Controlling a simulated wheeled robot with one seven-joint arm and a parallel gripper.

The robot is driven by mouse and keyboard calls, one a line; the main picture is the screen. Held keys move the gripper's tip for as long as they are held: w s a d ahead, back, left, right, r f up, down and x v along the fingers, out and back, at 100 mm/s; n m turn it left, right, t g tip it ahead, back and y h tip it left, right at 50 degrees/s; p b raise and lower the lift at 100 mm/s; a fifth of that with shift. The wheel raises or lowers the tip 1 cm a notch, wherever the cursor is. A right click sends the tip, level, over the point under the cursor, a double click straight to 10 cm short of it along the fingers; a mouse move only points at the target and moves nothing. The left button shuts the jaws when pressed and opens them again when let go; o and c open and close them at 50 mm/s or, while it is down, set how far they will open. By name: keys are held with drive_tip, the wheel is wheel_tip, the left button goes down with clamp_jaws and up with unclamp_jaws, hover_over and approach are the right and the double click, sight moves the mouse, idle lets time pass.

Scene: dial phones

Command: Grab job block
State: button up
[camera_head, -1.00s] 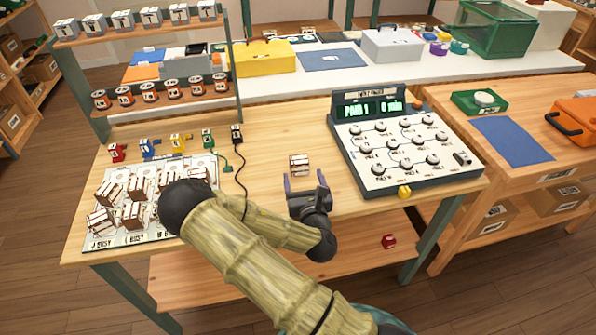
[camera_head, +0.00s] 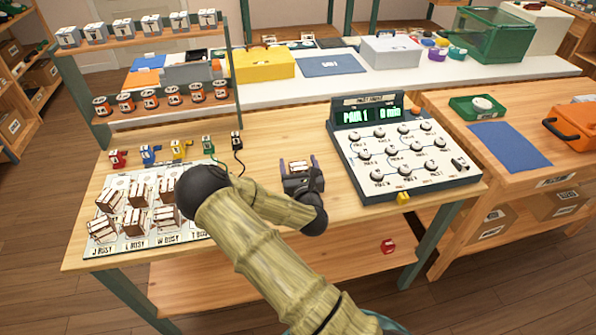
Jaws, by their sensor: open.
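The job block (camera_head: 298,166), a small block with a pale top and brown edges, is on the wooden table near the middle. My gripper (camera_head: 297,165) is open, with one finger on the left and one on the right of the block. The gripper's body hides the near part of the block. I cannot tell whether the fingers touch it. Several similar brown and white blocks (camera_head: 137,192) stand on the white board (camera_head: 103,249) at the left of the table.
A console with knobs and a green display (camera_head: 366,116) stands right of my gripper. Coloured plugs (camera_head: 150,155) and a black cord (camera_head: 239,157) lie to the left. A shelf of orange-labelled cans (camera_head: 149,99) stands behind them. Bare table (camera_head: 270,140) lies behind the block.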

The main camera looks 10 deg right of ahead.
drive_tip(key=shift+w, duration=0.95)
drive_tip(key=c, duration=1.1)
drive_tip(key=shift+r, duration=0.1)
wheel_tip(320, 180, up, 10)
drive_tip(key=shift+f+p, duration=0.1)
drive_tip(key=shift+p, duration=0.3)
